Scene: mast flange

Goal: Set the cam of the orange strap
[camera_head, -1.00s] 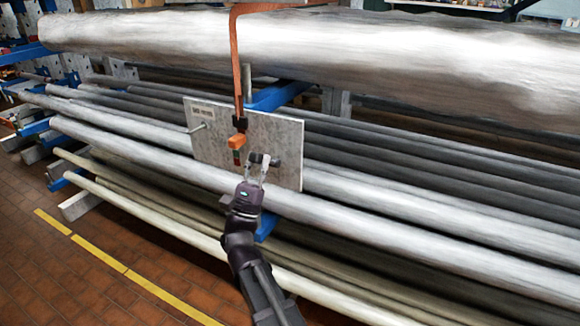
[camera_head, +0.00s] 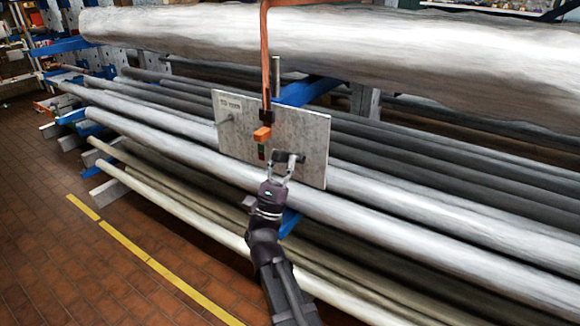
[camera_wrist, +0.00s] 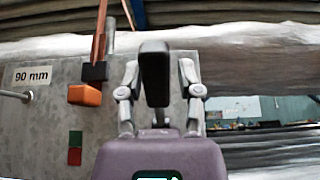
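The orange strap (camera_head: 264,60) hangs from the big upper pipe down to a black buckle (camera_head: 267,116) on a grey plate. An orange cam block (camera_head: 262,133) sticks out just below the buckle; it also shows in the wrist view (camera_wrist: 85,95). Under it are a green mark (camera_wrist: 75,138) and a red mark (camera_wrist: 74,156). My gripper (camera_head: 279,170) is at the plate, right of and below the cam.
The grey plate (camera_head: 310,150) carries a "90 mm" label (camera_wrist: 28,76) and a metal pin (camera_head: 226,118) at its left. Long pipes (camera_head: 420,215) lie on a blue rack behind and below. Open brick floor with a yellow line (camera_head: 150,260) is at the lower left.

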